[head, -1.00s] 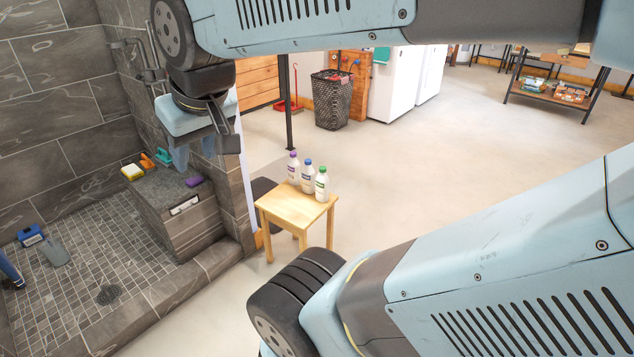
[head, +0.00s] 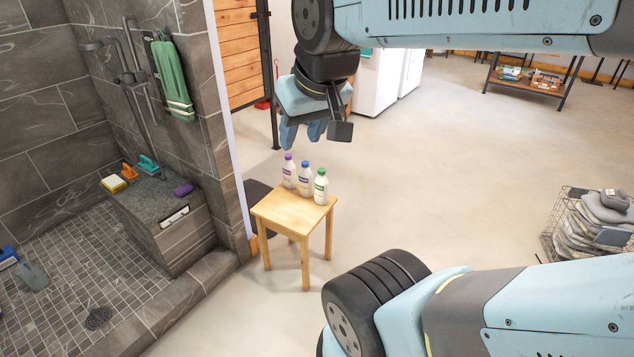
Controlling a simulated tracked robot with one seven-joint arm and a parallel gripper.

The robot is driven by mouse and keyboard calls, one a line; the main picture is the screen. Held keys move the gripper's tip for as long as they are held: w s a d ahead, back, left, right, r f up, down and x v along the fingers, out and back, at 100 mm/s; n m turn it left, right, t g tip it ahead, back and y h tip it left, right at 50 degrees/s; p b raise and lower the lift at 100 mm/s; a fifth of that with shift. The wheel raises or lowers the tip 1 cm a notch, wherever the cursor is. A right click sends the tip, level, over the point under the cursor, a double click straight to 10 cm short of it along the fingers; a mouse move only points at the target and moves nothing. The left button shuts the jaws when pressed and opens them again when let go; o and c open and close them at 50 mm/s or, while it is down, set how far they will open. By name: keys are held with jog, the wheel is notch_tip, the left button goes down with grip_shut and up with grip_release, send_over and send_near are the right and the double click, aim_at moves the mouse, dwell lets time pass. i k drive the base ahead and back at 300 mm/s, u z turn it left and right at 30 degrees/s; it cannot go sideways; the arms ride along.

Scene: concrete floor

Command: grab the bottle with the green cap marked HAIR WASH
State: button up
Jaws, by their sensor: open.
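Three white bottles stand upright on a small wooden stool (head: 290,216). The green-capped bottle (head: 321,187) is the rightmost and nearest of the three. The blue-capped bottle (head: 304,176) is in the middle, and the purple-capped bottle (head: 289,172) is at the left. Their labels are too small to read. My gripper (head: 301,143) is open and empty, pointing down above and behind the bottles, apart from them. Part of it is hidden behind my wrist.
A tiled shower with a stone bench (head: 160,210) and a raised curb is at the left. A wire basket of folded grey cloths (head: 590,225) stands at the right. White appliances (head: 385,80) are behind. Floor right of the stool is clear.

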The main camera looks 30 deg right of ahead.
aim_at(321, 184)
jog(key=i, duration=0.95)
jog(key=u, duration=0.05)
